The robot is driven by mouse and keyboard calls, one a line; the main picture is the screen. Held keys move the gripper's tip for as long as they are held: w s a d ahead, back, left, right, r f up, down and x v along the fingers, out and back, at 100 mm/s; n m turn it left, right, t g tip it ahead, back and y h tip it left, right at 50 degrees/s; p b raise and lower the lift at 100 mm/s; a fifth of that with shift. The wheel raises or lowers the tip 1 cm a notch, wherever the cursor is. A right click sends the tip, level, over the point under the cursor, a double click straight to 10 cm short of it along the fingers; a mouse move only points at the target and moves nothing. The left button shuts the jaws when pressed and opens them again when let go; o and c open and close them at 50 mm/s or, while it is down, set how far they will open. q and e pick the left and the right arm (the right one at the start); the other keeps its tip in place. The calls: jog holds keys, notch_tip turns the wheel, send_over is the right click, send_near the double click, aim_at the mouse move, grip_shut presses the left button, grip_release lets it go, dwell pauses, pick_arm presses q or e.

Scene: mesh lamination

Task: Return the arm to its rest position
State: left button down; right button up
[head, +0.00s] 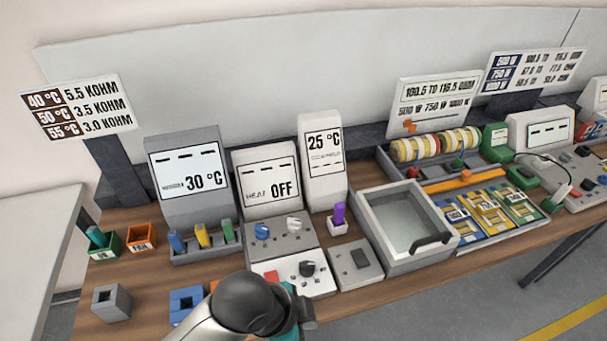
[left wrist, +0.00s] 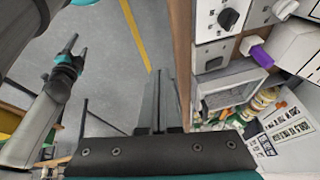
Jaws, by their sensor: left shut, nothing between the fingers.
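My left arm (head: 245,305) comes in at the bottom of the head view, its dark joint over the front edge of the bench. Its fingers are hidden there. In the left wrist view my left gripper (left wrist: 160,98) is shut and empty, its fingers over the grey floor beside the bench edge. My right gripper (left wrist: 72,50) shows at the left of that view, away from the bench, with its two fingertips apart and nothing visible between them. The right arm does not show in the head view.
The wooden bench (head: 115,225) holds temperature displays, a heater control box (head: 283,238), a purple-handled tool (head: 339,214), an open grey tray (head: 365,210), tape rolls (head: 435,146) and several coloured cards. A grey holder (head: 111,302) and a blue block (head: 186,303) lie near my arm. Floor in front is clear.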

pick_arm(q)
jog(key=s+a+n+t+y, duration=0.1)
jog(key=s+a+n+y, duration=0.15)
jog(key=a+n, duration=0.55)
jog(key=s+a+n+y, duration=0.2)
jog(key=s+a+n, duration=0.2)
jog(key=a+n, duration=0.4)
notch_tip(320, 180, down, 31)
jog(key=s+m+g+b, duration=0.1)
jog(key=m+b, duration=0.1)
jog(key=b, duration=0.8)
jog(key=s+a+f+b, duration=0.1)
jog(key=s+f+b, duration=0.3)
jog(key=s+f, duration=0.3)
jog(key=s+a+f+g+b, duration=0.1)
jog(key=s+f+b, duration=0.4)
jog(key=f, duration=1.2)
jog(key=s+a, duration=0.1)
jog(key=s, duration=0.2)
jog(key=shift+s+a, duration=0.25)
jog(key=shift+a, duration=0.05)
pick_arm(e)
notch_tip(320, 180, down, 19)
jog(key=shift+s, duration=0.45)
jog(key=shift+f, duration=0.1)
